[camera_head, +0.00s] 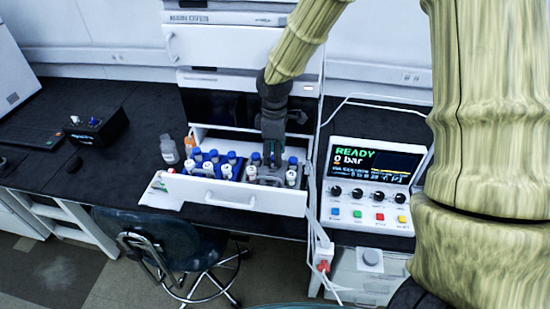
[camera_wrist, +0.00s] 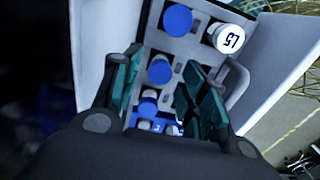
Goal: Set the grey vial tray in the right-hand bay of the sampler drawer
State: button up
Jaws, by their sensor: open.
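The grey vial tray (camera_head: 270,180) sits in the right-hand part of the open sampler drawer (camera_head: 235,196). It holds blue-capped vials and a white-capped vial marked L5 (camera_wrist: 228,39). In the wrist view, the grey tray (camera_wrist: 184,46) lies between the drawer's white walls. My gripper (camera_head: 273,156) is over the tray, pointing down. In the wrist view, my gripper (camera_wrist: 163,70) is open, with its teal fingers apart on either side of a blue-capped vial (camera_wrist: 160,69). I cannot tell whether the fingers touch the tray, or how flat its underside sits.
A blue tray (camera_head: 205,188) with several vials fills the drawer left of the grey one. A control panel reading READY (camera_head: 372,175) stands to the right, with cables between it and the drawer. A bottle (camera_head: 169,149) stands left of the drawer. A stool (camera_head: 165,245) is in front.

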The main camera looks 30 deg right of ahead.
notch_tip(320, 180, up, 10)
jog(key=b, duration=0.2)
jog(key=shift+f, duration=0.25)
